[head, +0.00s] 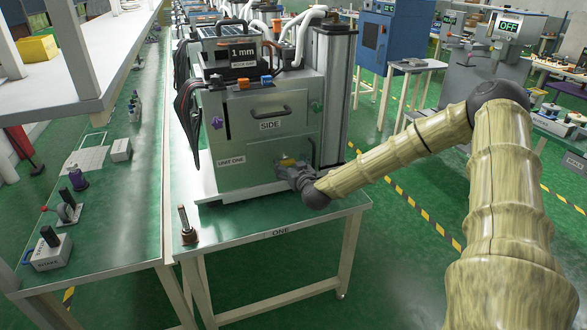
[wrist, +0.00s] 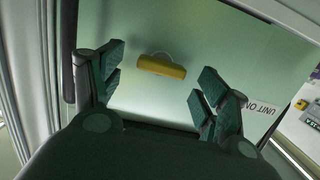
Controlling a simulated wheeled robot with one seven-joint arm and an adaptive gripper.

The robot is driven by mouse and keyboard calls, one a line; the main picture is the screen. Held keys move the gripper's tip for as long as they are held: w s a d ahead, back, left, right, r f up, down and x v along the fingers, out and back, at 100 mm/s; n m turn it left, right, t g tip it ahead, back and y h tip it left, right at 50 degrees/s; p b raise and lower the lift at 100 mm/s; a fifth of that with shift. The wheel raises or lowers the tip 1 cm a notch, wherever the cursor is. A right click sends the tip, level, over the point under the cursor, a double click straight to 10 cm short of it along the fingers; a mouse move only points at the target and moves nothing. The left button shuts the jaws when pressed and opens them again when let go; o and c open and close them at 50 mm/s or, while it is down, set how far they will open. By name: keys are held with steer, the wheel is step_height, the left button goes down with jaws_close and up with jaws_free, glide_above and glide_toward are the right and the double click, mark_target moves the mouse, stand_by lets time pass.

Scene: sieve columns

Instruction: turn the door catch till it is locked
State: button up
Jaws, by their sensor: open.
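The door catch (wrist: 162,66) is a yellow bar on the pale panel of unit one (wrist: 215,45). In the wrist view it lies nearly level, its right end slightly lower, with a faint arc mark above it. My gripper (wrist: 160,82) is open, with one green-padded finger to each side of the catch and a clear gap between each finger and the bar. In the head view the catch (head: 287,161) shows small and yellow, low on the front of the unit (head: 237,150), partly hidden by my gripper (head: 292,170). I cannot tell whether the catch is locked.
The unit stands on a green-topped table (head: 285,222) marked ONE. A metal-and-wood tool (head: 187,225) stands at its front left corner. A dark handle (head: 270,111) sits above the SIDE label. A long bench (head: 120,190) runs along the left.

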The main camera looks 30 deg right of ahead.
steer(key=shift+w+d+f, duration=0.1)
steer(key=shift+w+d, duration=0.05)
steer(key=shift+w, duration=0.25)
steer(key=shift+c, duration=0.4)
steer(key=c, duration=1)
steer(key=o, duration=1.1)
steer(key=shift+s, duration=0.1)
steer(key=v, duration=1.1)
steer(key=shift+s, duration=0.35)
